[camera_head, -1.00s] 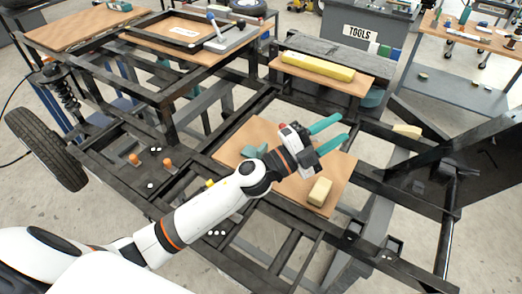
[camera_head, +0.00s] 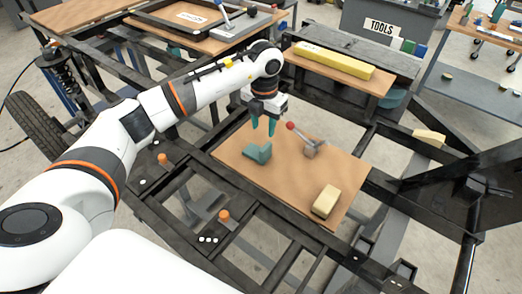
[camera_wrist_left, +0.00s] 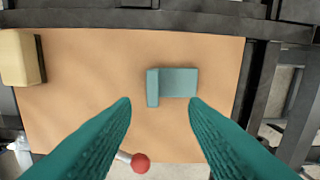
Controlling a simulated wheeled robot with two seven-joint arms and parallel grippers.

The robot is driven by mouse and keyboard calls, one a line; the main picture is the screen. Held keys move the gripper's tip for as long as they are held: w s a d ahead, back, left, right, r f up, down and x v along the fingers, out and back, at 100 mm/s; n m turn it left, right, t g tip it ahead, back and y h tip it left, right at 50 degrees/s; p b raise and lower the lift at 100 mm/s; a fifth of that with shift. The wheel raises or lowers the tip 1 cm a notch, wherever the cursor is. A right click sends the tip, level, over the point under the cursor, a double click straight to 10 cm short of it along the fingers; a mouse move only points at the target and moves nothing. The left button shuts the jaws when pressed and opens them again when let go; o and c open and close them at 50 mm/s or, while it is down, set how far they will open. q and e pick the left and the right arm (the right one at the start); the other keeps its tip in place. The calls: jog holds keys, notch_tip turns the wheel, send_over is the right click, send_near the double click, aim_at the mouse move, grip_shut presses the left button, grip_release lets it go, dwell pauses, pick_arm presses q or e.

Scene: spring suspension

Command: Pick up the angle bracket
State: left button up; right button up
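The teal angle bracket (camera_head: 257,153) rests on the wooden board (camera_head: 230,152) in the head view, near the board's left side. In the left wrist view the bracket (camera_wrist_left: 178,83) lies on the board (camera_wrist_left: 90,75), ahead of and between the fingertips. My left gripper (camera_head: 264,124) points down above the bracket. Its two teal fingers (camera_wrist_left: 160,108) are apart with nothing between them, and it does not touch the bracket. My right gripper is not in view.
A red-knobbed metal lever tool (camera_head: 309,146) stands beside the bracket on the board. A pale yellow block (camera_head: 326,202) lies at the board's near right. A long yellow bar (camera_head: 334,60) lies on another board behind. Black frame beams (camera_head: 290,228) surround the board.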

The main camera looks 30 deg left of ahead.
aim_at(266, 146)
pick_arm(q)
notch_tip(266, 146, down, 4)
jog(key=shift+r+p, duration=0.15)
jog(key=shift+p, duration=0.3)
jog(key=f+p, duration=0.1)
jog(key=f, duration=0.1)
jog(key=d+f+p, duration=0.1)
jog(key=f, duration=0.1)
jog(key=shift+s+f, duration=0.15)
jog(key=shift+f, duration=0.65)
grip_shut()
